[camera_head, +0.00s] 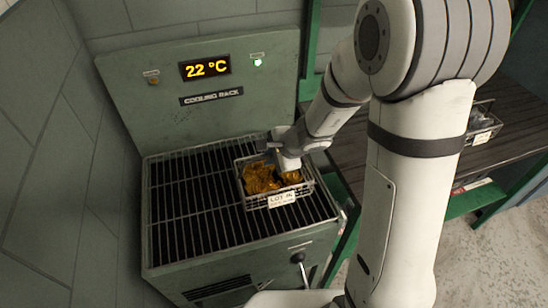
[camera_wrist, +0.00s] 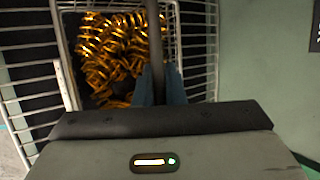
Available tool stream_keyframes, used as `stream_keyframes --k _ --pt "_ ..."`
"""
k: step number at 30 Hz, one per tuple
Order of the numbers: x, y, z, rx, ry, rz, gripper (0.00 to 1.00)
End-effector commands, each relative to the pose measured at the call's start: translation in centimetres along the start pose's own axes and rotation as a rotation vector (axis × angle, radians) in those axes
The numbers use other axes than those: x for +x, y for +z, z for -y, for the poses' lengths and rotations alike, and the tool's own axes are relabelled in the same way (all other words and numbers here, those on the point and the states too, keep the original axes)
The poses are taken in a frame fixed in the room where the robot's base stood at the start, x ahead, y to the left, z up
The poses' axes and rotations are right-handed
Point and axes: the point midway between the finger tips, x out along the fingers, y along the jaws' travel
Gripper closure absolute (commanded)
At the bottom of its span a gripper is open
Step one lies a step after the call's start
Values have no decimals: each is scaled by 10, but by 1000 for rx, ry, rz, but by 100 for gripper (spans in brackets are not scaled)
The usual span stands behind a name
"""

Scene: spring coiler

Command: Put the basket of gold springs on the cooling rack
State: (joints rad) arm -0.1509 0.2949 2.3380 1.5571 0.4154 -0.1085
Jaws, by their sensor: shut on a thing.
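The basket of gold springs (camera_head: 262,179) is a wire basket with a white label on its front, filled with gold coils. In the head view it sits on or just above the right part of the cooling rack (camera_head: 185,215); I cannot tell whether it touches the bars. My gripper (camera_head: 280,152) is at the basket's back rim. In the wrist view the gold springs (camera_wrist: 115,50) fill the basket, and my gripper (camera_wrist: 160,85) is shut on its handle or rim bar. The fingertips are partly hidden.
The rack's panel (camera_head: 212,80) reads 22 °C with a lit green lamp. The rack's left half is bare. A lever (camera_head: 298,258) stands at its front. On the dark table (camera_head: 510,135) at right is another wire basket (camera_head: 482,120), partly behind my arm. A wall borders the left.

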Motion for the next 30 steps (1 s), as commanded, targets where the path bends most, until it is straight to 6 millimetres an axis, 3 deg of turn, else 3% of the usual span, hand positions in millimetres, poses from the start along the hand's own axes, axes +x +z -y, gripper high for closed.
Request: stream_keyframes --k 3,4,11,20,23,30 --pt "2 -1 -1 -1 -2 0 100" --pt "1 -1 -1 0 0 0 88" --pt "1 -1 -1 1 0 0 69" --pt "-1 0 0 1 0 -1 68" --pt "-11 0 2 1 -2 -1 68" --pt "-63 0 3 1 -5 -3 68"
